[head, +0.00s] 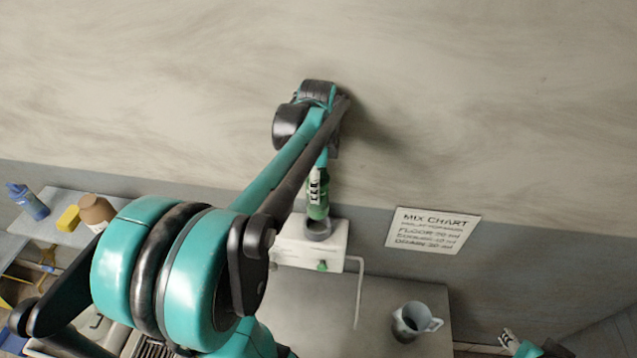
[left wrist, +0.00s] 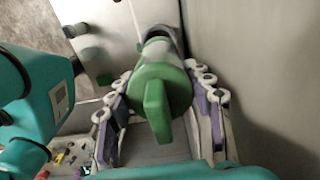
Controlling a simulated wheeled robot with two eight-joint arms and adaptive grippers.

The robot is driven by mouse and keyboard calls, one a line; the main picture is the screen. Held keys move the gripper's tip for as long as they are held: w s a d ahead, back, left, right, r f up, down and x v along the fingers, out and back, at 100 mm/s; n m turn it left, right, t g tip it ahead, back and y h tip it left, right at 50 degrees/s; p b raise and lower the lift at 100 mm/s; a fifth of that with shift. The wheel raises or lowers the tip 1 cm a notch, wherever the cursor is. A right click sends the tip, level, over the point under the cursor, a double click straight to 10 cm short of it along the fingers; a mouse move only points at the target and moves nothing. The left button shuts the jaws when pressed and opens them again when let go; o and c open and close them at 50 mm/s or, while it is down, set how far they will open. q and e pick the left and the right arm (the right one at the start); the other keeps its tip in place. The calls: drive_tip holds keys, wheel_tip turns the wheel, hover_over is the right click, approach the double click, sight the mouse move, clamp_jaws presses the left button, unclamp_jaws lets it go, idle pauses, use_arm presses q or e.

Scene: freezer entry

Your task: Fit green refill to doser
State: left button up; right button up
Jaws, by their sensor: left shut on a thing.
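My left gripper (head: 318,186) is shut on the green refill (head: 318,210), in front of the wall. The refill is upright in the head view, with its lower end at the grey ring (head: 318,232) on top of the white doser (head: 342,243). I cannot tell whether it sits inside the ring. In the left wrist view the gripper's fingers (left wrist: 160,110) flank the refill (left wrist: 165,88), and its flat green tab faces the camera. The white doser (left wrist: 92,42) is beyond it. My right gripper (head: 512,342) is partly in view at the lower right; its jaw state is unclear.
A mix chart (head: 432,229) hangs on the wall right of the doser. A thin pipe (head: 359,290) comes down from the doser. A grey jug (head: 412,321) stands on the counter (head: 300,300).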

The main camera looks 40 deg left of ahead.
sight(317, 208)
use_arm(q)
drive_tip(key=shift+f, duration=0.1)
drive_tip(key=shift+f+b, duration=1.7)
drive_tip(key=shift+f, duration=0.25)
idle(0.4)
drive_tip(key=shift+f+b, duration=2.2)
drive_tip(key=shift+f, duration=0.4)
drive_tip(key=o, duration=1.4)
drive_tip(key=shift+c, duration=0.2)
